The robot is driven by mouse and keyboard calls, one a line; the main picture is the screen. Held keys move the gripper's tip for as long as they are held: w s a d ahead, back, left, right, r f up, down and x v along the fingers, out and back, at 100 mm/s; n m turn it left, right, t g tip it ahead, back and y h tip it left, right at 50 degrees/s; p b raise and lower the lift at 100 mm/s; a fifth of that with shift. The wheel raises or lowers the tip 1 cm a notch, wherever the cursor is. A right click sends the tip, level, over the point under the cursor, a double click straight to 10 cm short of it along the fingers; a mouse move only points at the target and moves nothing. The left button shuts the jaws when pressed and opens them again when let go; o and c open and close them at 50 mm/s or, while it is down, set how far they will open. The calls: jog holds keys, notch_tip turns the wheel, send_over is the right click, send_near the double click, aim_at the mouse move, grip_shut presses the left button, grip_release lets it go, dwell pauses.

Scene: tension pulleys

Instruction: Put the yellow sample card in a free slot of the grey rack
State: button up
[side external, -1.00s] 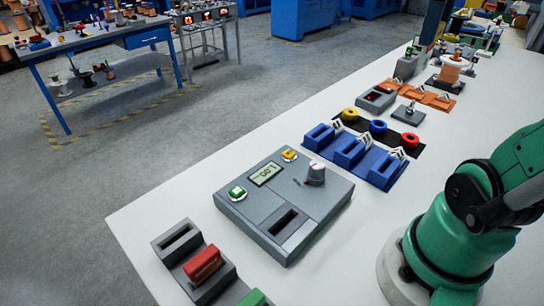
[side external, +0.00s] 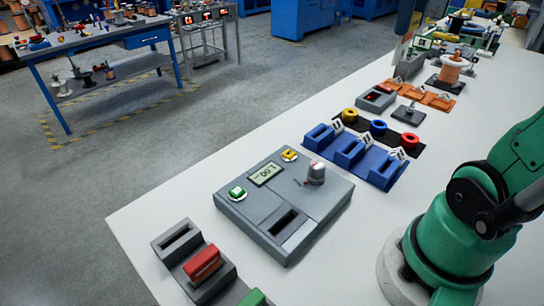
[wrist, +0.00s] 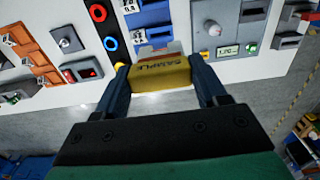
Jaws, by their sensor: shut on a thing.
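The yellow sample card (wrist: 160,77) is between the two blue fingers of my gripper (wrist: 163,68) in the wrist view, which are shut on it. Its "SAMPLE" lettering faces the camera, upside down. The grey rack (side external: 218,288) is at the lower left of the side view, partly cut off by the bottom edge. Its far slot (side external: 176,238) is empty. A red card (side external: 202,263) stands in the slot beside it, and a green card (side external: 254,298) shows in a nearer one. My gripper and the yellow card cannot be made out in the side view.
A grey device (side external: 284,205) with a display, buttons, a knob and an open slot stands beside the rack. Blue holders (side external: 351,154), colored rings (side external: 378,128) and orange holders (side external: 430,96) line the white table farther back. Clear tabletop (side external: 340,250) lies right of the device.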

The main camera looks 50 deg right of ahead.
jog(key=w+a+f, duration=0.3)
jog(key=w+a, duration=0.4)
jog(key=w+a+f, duration=0.3)
jog(key=w+a, duration=0.5)
jog(key=a+f, duration=0.7)
jog(key=a, duration=0.4)
jog(key=s+a+f, duration=0.1)
jog(key=a+f, duration=0.6)
jog(key=a, duration=0.5)
jog(key=shift+s, duration=0.3)
jog(key=shift+f, duration=2.05)
jog(key=o, duration=1.3)
notch_tip(320, 180, up, 8)
